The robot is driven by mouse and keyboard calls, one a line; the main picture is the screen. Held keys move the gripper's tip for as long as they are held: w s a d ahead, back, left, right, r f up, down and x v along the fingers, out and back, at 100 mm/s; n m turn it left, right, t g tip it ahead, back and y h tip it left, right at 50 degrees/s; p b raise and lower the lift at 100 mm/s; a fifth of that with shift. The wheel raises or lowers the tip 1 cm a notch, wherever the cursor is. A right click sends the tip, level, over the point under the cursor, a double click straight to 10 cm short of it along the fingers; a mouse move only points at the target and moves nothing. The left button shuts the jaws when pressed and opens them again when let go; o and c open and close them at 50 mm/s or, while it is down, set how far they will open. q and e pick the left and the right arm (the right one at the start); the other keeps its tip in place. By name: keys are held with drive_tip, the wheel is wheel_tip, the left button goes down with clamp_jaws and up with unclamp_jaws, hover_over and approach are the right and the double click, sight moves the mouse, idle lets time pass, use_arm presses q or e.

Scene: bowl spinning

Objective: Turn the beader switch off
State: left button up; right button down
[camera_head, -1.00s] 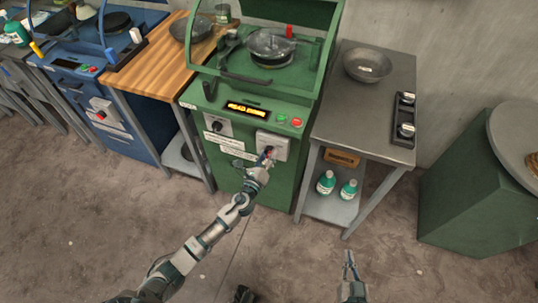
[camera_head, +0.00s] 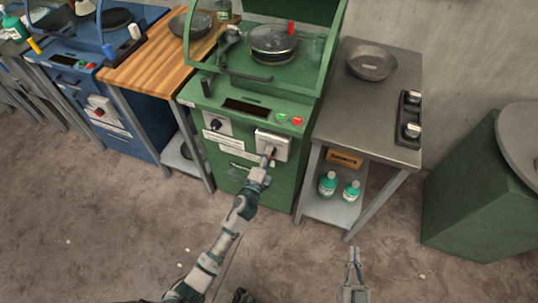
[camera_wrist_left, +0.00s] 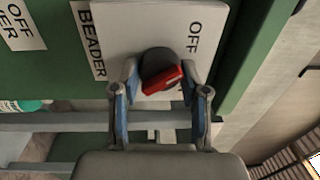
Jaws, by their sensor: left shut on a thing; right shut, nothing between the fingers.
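The beader switch is a white-grey box (camera_head: 272,143) on the front of the green machine (camera_head: 245,185). In the left wrist view its plate carries a dark round knob with a red handle (camera_wrist_left: 162,80). An "OFF" label (camera_wrist_left: 193,35) stands beside the knob and a "BEADER" label (camera_wrist_left: 90,40) lies at the plate's left. The red handle lies slightly tilted across the knob. My left gripper (camera_head: 269,155) is at the switch, its fingers (camera_wrist_left: 160,85) shut on the red handle. My right gripper (camera_head: 354,256) is shut and empty, low over the floor.
The machine's display (camera_head: 246,107) is dark. A black knob (camera_head: 215,124) is left of the switch, with green and red buttons (camera_head: 290,119) above it. A grey table (camera_head: 345,105) stands right, with bottles (camera_head: 328,183) on its lower shelf. The floor in front is clear.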

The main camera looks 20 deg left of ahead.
use_arm(q)
drive_tip(key=shift+a+f+n, duration=0.15)
drive_tip(key=shift+f+n, duration=0.05)
drive_tip(key=shift+n, duration=1)
drive_tip(key=shift+f, duration=0.1)
drive_tip(key=o, duration=1.1)
drive_tip(key=shift+s, duration=0.1)
drive_tip(key=s, duration=1.1)
drive_tip(key=shift+s+a+f, duration=0.2)
drive_tip(key=shift+s+f, duration=0.15)
drive_tip(key=shift+f, duration=0.05)
